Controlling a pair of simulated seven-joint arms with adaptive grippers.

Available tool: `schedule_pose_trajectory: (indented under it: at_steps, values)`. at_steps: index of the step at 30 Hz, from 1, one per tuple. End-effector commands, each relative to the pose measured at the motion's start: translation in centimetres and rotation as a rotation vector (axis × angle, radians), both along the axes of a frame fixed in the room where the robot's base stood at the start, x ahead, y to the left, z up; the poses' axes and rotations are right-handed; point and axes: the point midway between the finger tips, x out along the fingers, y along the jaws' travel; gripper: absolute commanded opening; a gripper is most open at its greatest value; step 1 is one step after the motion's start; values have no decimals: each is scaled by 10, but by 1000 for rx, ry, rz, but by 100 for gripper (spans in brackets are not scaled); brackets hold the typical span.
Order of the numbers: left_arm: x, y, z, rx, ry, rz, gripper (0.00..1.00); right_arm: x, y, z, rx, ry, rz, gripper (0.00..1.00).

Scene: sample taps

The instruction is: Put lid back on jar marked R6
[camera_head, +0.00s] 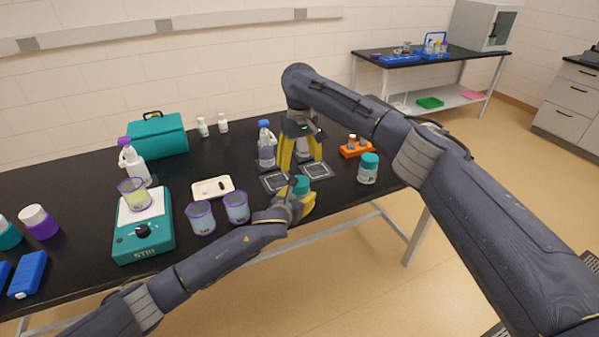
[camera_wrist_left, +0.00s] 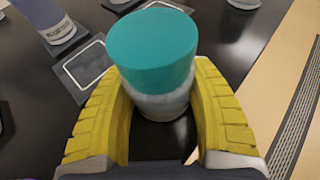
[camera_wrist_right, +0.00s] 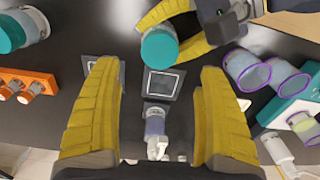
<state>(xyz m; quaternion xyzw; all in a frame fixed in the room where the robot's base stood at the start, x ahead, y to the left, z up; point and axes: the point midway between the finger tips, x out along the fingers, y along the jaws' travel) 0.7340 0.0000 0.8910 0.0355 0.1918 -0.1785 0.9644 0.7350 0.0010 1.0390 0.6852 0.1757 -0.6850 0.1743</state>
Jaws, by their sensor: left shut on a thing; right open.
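A white jar (camera_wrist_left: 163,106) with a teal lid (camera_wrist_left: 152,48) on top is between the yellow fingers of my left gripper (camera_wrist_left: 157,100), which is shut on it. The lid also shows in the head view (camera_head: 301,184) near the table's front edge and in the right wrist view (camera_wrist_right: 159,49). My right gripper (camera_head: 300,165) is open and empty, above the table just behind the held jar. Another white jar (camera_head: 367,174) with a teal lid stands to the right. No R6 marking is readable; how firmly the held jar's lid sits cannot be told.
Two square black mats (camera_head: 277,182) (camera_head: 317,171) lie near the grippers. A blue-capped bottle (camera_head: 266,153) stands close behind. An orange rack (camera_head: 350,151) with small vials is to the right. Purple-rimmed beakers (camera_head: 201,219) and a teal stirrer (camera_head: 143,240) are to the left.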

Motion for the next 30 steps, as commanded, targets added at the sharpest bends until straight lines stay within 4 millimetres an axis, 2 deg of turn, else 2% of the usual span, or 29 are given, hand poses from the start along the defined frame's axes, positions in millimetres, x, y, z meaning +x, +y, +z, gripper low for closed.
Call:
schedule_pose_trajectory:
  at_steps: [3,9,21,22,28,30]
  values:
    - [0,0,0,0,-1,0,0,0,0,16,-1,-2,0,76]
    - [0,0,0,0,-1,0,0,0,0,32,-1,0,0,76]
    - [0,0,0,0,-1,0,0,0,0,36,-1,0,0,76]
    - [0,0,0,0,-1,0,58,0,0,36,-1,0,0,76]
    - [0,0,0,0,0,0,81,0,0,36,0,0,0,76]
    - [0,0,0,0,0,0,82,0,0,36,0,0,0,76]
